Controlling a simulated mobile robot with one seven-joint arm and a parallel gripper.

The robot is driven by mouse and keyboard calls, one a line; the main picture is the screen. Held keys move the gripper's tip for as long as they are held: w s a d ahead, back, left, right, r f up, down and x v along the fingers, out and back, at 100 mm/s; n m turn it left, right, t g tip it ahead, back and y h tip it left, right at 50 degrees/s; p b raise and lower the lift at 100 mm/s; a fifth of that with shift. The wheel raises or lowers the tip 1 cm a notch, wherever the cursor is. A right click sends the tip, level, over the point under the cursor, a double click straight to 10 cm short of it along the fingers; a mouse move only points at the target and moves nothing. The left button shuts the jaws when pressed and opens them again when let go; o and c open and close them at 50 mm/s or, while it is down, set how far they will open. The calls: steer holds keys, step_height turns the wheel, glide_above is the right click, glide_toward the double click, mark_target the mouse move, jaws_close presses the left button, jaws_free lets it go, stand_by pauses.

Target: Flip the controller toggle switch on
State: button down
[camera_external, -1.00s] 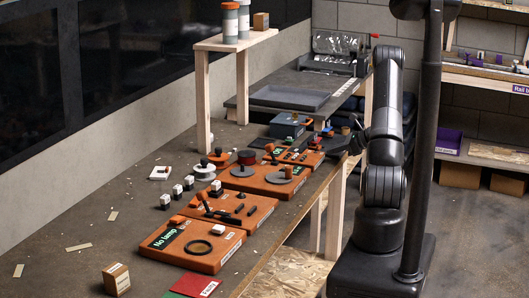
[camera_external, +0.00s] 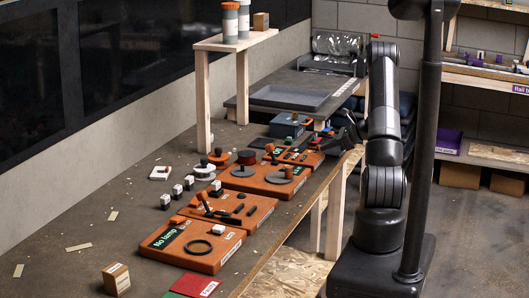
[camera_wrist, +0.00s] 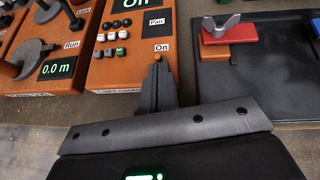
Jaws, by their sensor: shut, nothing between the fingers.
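The controller (camera_wrist: 124,70) is an orange box with a dark screen that reads "On" in green, several small buttons, and labels "Pair" and "On". In the outside view it is the orange box (camera_external: 306,158) at the far end of the bench row. My gripper (camera_wrist: 158,72) is shut and empty. Its tips are over the controller's right edge, just below the "On" label. A small brownish tip (camera_wrist: 158,57) shows just beyond the fingers; I cannot tell whether it is the toggle switch. In the outside view my gripper (camera_external: 343,138) is beside the controller's right end.
Left of the controller is another orange panel (camera_wrist: 62,72) with knobs, "Run" and "0.0 m". To its right is a dark tray (camera_wrist: 250,85) with a red block (camera_wrist: 228,36) and grey wing-shaped piece. Small white pieces lie on the bench (camera_external: 110,185).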

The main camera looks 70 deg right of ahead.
steer(key=shift+w+r+g, duration=0.3)
steer(key=shift+g, duration=0.5)
steer(key=shift+w+r+g, duration=0.35)
steer(key=shift+w+g, duration=0.05)
steer(key=shift+g, duration=0.7)
steer(key=shift+w+r+g, duration=0.25)
steer(key=shift+w+g, duration=0.2)
steer(key=shift+g, duration=0.65)
steer(key=shift+s, duration=0.1)
steer(key=shift+r, duration=0.15)
steer(key=shift+r, duration=0.65)
